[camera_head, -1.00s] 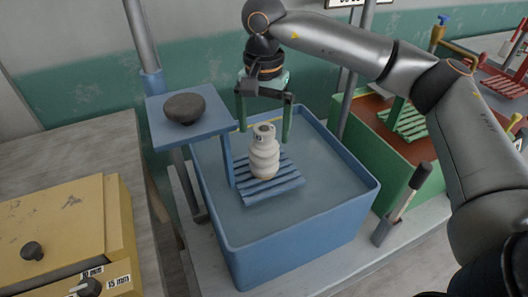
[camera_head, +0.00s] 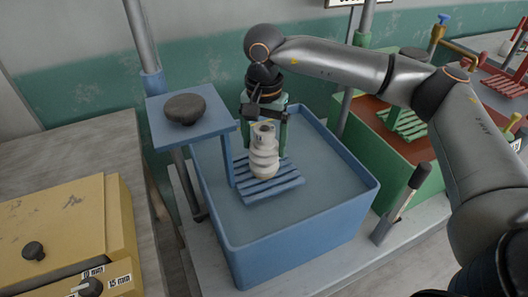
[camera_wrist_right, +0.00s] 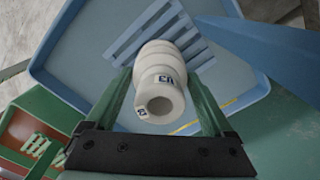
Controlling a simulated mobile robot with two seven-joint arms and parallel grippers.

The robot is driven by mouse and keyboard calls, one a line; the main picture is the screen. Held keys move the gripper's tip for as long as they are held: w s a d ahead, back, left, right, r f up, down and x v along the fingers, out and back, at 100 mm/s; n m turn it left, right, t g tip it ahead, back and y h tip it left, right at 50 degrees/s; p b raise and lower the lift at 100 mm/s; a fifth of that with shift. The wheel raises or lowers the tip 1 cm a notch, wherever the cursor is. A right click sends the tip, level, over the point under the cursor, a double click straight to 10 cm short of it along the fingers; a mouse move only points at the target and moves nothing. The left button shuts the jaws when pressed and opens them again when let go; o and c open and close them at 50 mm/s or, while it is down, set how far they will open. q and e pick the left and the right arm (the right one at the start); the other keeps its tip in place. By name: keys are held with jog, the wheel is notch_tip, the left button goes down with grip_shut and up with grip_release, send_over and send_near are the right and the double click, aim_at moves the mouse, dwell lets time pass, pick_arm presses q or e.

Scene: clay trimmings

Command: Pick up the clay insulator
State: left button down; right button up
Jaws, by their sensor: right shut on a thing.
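The clay insulator (camera_head: 264,158) is a pale ribbed piece with a hole in its top and small dark labels. It stands upright on the blue slatted rack (camera_head: 284,191) in the blue tub. My right gripper (camera_head: 265,138) is around its upper part, with green fingers shut on it. In the right wrist view the insulator (camera_wrist_right: 163,88) sits between the two fingers of the gripper (camera_wrist_right: 163,95), its open end facing the camera. Whether its base touches the slats is hard to tell. My left gripper is not in view.
The blue tub (camera_head: 300,243) has raised walls around the rack. A blue platform (camera_head: 160,128) with a dark round knob (camera_head: 185,108) stands at its left. A green tub (camera_head: 422,152) and a black-handled lever (camera_head: 405,200) are to the right. A yellow box (camera_head: 75,225) sits at left.

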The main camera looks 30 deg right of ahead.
grip_shut()
jog(key=shift+r, duration=0.15)
